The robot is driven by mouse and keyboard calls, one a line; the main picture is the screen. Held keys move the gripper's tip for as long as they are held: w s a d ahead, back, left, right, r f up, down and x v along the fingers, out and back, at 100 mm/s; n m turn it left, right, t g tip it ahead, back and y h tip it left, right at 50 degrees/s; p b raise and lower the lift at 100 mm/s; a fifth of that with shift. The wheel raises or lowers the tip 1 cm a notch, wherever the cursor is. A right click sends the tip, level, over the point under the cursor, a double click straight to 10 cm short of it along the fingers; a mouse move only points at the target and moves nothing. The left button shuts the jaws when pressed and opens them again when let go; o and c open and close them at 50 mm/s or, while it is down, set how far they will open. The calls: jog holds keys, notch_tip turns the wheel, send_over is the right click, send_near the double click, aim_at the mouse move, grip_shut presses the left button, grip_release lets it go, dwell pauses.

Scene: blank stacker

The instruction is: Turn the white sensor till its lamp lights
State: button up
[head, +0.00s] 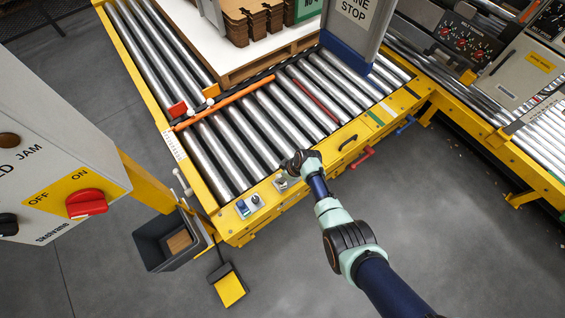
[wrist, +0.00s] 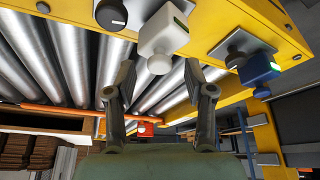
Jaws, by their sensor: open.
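The white sensor (wrist: 165,32) is a small white block on the yellow conveyor rail, with a rounded white knob (wrist: 159,64) at its lower end. A small dull green patch shows on its side; I cannot tell whether it is lit. In the head view the white sensor (head: 281,184) is small, just left of my gripper (head: 297,163). In the wrist view my gripper (wrist: 161,85) is open and empty, its two fingertips on either side of the knob and apart from it.
Steel rollers (wrist: 70,65) lie behind. An orange bar (head: 225,103) crosses the rollers. A control box (head: 60,150) stands at left.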

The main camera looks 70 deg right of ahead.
jog(key=shift+w+f, duration=0.15)
jog(key=shift+f, duration=0.15)
jog(key=shift+c, duration=0.2)
grip_shut()
jog(key=shift+n+y, duration=0.8)
jog(key=shift+n, duration=1.1)
jog(key=shift+o, duration=0.2)
grip_release()
jog(key=shift+d+r, duration=0.1)
jog(key=shift+r, duration=0.05)
